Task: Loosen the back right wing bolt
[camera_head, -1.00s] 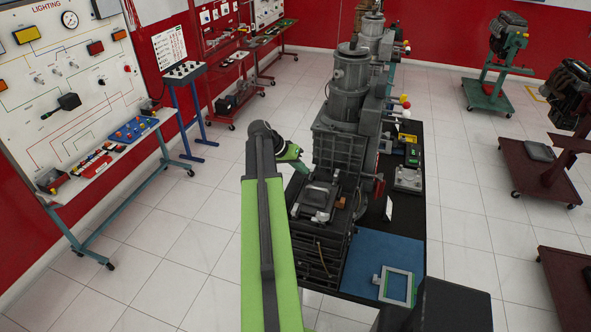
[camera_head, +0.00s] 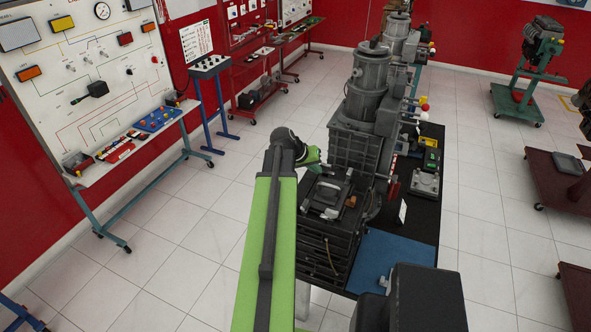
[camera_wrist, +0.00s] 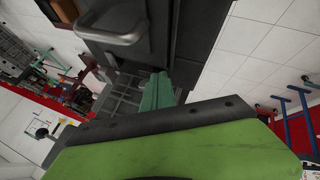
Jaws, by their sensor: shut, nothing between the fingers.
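A dark grey machine (camera_head: 352,150) with a tall cylinder stands at the end of a black bench. On its near lower part is a black cover with a light grey handle (camera_head: 325,197); this handle also shows in the wrist view (camera_wrist: 115,32). My gripper (camera_head: 317,168) is at the left edge of the machine, just behind the cover. In the wrist view its green fingers (camera_wrist: 157,90) are together, with nothing seen between them, beside the dark ribbed body. I cannot make out the back right wing bolt in either view.
A blue mat (camera_head: 388,255) lies at the bench's near end. A lighting board (camera_head: 90,75) stands at the left. Tiled floor (camera_head: 190,235) is clear between board and bench.

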